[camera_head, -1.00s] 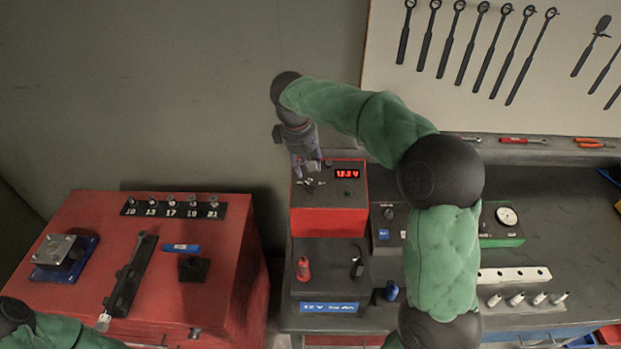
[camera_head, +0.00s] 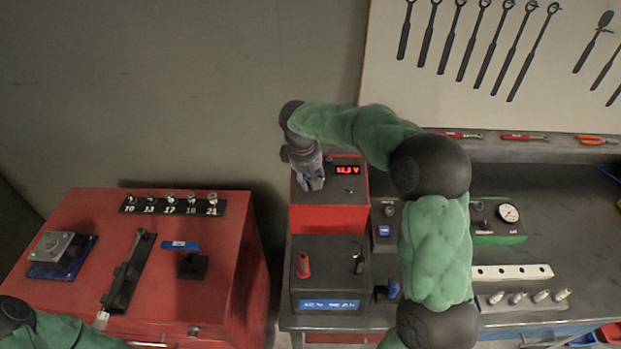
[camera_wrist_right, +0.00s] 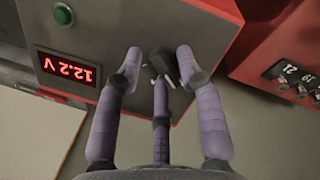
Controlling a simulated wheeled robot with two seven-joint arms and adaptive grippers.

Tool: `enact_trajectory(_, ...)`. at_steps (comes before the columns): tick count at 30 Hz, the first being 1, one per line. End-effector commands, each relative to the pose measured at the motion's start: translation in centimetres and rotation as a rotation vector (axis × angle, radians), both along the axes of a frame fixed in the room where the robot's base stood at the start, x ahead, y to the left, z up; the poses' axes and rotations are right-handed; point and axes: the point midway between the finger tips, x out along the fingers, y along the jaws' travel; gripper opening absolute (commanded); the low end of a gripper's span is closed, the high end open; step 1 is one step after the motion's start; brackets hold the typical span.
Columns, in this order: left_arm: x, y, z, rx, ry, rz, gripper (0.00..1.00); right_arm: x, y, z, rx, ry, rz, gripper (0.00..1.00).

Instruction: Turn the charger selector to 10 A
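The red charger (camera_head: 330,218) stands at the back of the bench; its red display reads about 12.2 V, and it also shows in the wrist view (camera_wrist_right: 97,22). The dark selector knob (camera_wrist_right: 160,62) on its top shows between the fingers of my right gripper (camera_wrist_right: 158,60). The fingers are spread around the knob, with a visible gap on the left side; contact on the right side is unclear. In the head view my right gripper (camera_head: 314,184) points down at the charger top and hides the knob and its scale. My left gripper is out of view.
A black battery (camera_head: 330,285) with red and black terminals stands in front of the charger. A small black box (camera_head: 386,234) and a green gauge box (camera_head: 498,238) are to the right. A red cabinet (camera_head: 225,245) with numbered sockets stands to the left.

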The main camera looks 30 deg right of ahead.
Motion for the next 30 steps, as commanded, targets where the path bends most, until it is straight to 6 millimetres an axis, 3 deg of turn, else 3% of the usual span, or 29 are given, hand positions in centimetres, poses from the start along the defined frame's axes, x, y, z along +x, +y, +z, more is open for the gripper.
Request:
enact_trajectory(1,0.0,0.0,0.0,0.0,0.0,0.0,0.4,0.0,0.01,0.01,0.0,0.0,0.0,0.16)
enact_trajectory(3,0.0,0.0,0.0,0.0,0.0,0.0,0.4,0.0,0.01,0.01,0.0,0.0,0.0,0.0)
enact_trajectory(17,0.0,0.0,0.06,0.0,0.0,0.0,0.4,-0.03,-0.01,0.01,0.014,-0.008,-0.057,0.0)
enact_trajectory(30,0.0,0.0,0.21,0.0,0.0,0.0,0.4,-0.18,-0.14,0.03,0.089,-0.054,-0.391,0.0)
